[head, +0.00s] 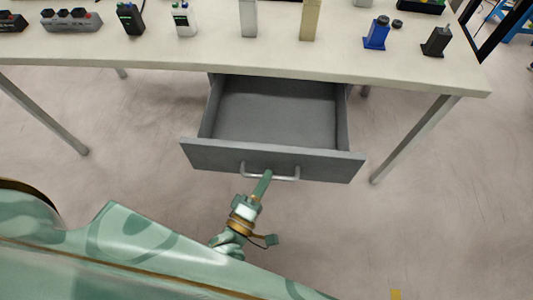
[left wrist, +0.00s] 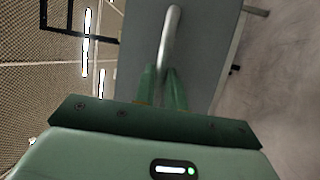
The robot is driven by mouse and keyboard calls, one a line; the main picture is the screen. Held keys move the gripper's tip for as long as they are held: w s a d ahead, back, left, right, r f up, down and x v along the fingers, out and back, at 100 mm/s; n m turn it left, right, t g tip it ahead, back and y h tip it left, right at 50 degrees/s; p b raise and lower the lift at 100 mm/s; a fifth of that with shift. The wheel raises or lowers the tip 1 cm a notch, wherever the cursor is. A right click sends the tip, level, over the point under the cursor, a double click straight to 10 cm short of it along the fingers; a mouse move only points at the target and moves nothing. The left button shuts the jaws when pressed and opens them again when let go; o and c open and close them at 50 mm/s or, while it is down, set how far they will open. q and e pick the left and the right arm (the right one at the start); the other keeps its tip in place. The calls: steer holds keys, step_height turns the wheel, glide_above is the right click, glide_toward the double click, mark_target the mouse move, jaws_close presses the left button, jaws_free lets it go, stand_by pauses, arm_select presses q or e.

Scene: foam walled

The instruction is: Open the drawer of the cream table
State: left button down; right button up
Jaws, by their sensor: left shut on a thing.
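The cream table (head: 150,52) stretches across the top of the head view. Its grey drawer (head: 275,113) is pulled out under the tabletop, and the inside is visible and empty. A silver bar handle (head: 284,179) is on the drawer's front panel. My left gripper (head: 264,180) is shut on the handle near its middle. In the left wrist view the green fingers (left wrist: 163,88) sit on either side of the handle bar (left wrist: 170,35). The fingertips' exact contact is partly hidden. My right gripper is not in view.
Table legs (head: 415,138) flank the drawer.

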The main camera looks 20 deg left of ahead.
arm_select(q)
steer(key=s, duration=0.1)
steer(key=s+d, duration=0.1)
steer(key=s, duration=0.1)
stand_by(0.4)
steer(key=c, duration=1.5)
jaws_free()
steer(key=shift+o, duration=0.2)
